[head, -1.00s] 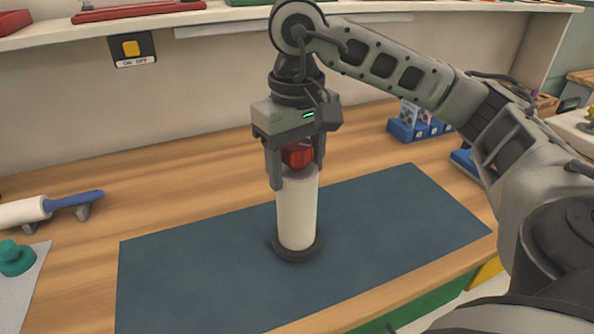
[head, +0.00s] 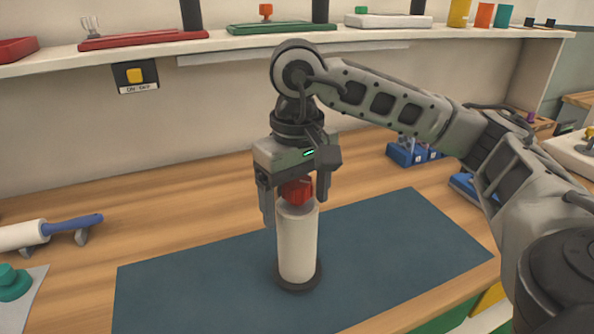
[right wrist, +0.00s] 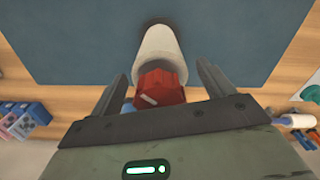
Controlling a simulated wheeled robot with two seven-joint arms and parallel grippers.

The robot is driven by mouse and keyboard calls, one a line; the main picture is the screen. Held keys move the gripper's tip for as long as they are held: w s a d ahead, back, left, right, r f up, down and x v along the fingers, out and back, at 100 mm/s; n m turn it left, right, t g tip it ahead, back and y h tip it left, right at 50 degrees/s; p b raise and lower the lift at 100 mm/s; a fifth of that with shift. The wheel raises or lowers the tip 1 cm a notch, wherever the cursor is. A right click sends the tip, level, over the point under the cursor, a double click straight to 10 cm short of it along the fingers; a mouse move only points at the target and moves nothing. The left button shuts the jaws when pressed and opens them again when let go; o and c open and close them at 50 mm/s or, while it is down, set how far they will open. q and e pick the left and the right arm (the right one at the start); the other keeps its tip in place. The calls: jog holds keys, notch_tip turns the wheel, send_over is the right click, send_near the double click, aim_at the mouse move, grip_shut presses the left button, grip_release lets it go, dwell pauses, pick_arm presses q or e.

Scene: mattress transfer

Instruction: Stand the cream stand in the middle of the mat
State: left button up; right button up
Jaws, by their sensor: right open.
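The cream stand (head: 297,245) is a pale upright cylinder with a dark round base (head: 298,277) and a red top (head: 297,190). It stands near the middle of the dark blue mat (head: 390,225). My right gripper (head: 296,212) points down over it, open, with one finger on each side of the red top and apart from it. In the right wrist view the cream stand (right wrist: 160,50) and its red top show between the open fingers (right wrist: 162,80); its base is barely visible. My left gripper is not in view.
A rolling pin (head: 40,232) with a blue handle and a teal piece (head: 12,285) lie left of the mat. Blue holders (head: 405,152) stand at the back right. A shelf (head: 230,42) with coloured items runs along the wall. The mat is otherwise clear.

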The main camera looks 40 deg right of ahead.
notch_tip(320, 180, up, 12)
jog(key=p, duration=0.3)
jog(key=shift+f, duration=0.25)
jog(key=shift+r+p, duration=0.35)
jog(key=shift+p, duration=0.05)
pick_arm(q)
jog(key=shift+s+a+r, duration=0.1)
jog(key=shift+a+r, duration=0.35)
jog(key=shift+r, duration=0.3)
